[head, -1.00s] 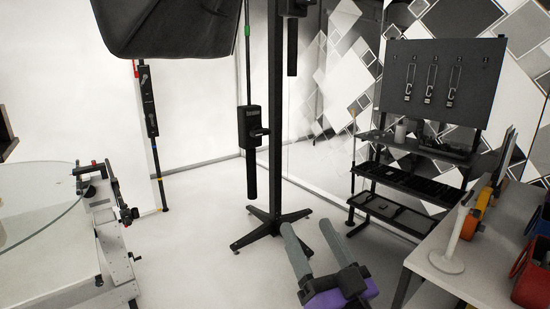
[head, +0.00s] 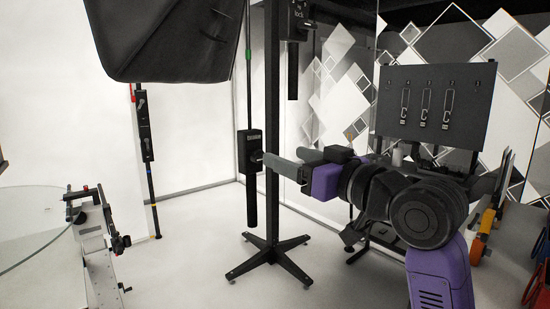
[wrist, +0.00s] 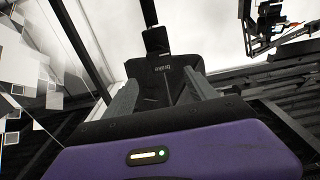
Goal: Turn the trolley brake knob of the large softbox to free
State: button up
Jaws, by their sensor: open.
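The large softbox (head: 165,40) is a black hood at the top left of the head view. Right of it, a black brake box (head: 246,150) hangs on a thin pole beside a thick dark stand column. My gripper (head: 268,161) reaches in from the right, its grey fingertips close to the box's knob side. In the wrist view, my gripper (wrist: 163,82) is open, one finger on each side of the dark box (wrist: 167,72), which bears small lettering resembling "brake". The knob is largely hidden by the fingers in the head view, so its setting and any contact cannot be told.
The thick stand column (head: 272,110) is right behind the fingers, on a star-shaped base (head: 268,258). A second black box (head: 298,20) with a handle hangs above. A glass-topped turntable (head: 25,225) is at left.

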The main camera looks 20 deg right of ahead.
aim_at(260, 157)
jog(key=f+p+x, duration=0.1)
jog(key=x, duration=0.6)
jog(key=shift+w+a+f+g+p, duration=0.25)
jog(key=shift+w+f+g+p, duration=0.05)
jog(key=shift+w+f+p, duration=0.1)
jog(key=shift+c, duration=0.3)
jog(key=c, duration=1.3)
jog(key=shift+s, duration=0.1)
